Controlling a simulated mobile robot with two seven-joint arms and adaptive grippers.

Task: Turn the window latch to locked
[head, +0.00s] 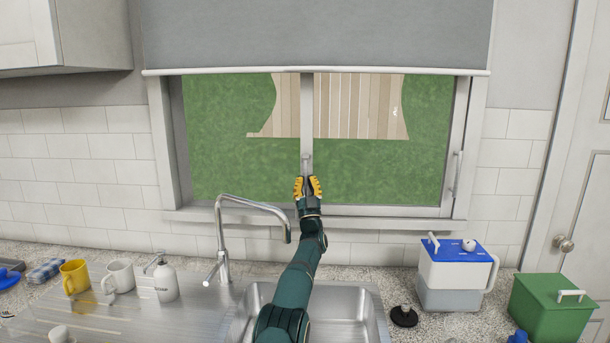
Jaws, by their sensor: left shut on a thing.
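The window (392,173) is in the wall behind the sink, with a vertical middle frame bar. The window latch (307,164) is a small light-grey piece low on that bar. My left gripper (308,184), with yellow fingertips, reaches over the sink to the bar and is shut on the latch's lower part. The fingers hide that lower part, so the latch's exact turn is hard to read. My right gripper is not in view.
The curved faucet (222,235) stands just left of my arm, above the sink (350,305). A soap bottle (165,280) and mugs are on the left. A blue-and-white cooler (455,275) and green box (552,308) stand right. A grey blind (318,35) hangs above.

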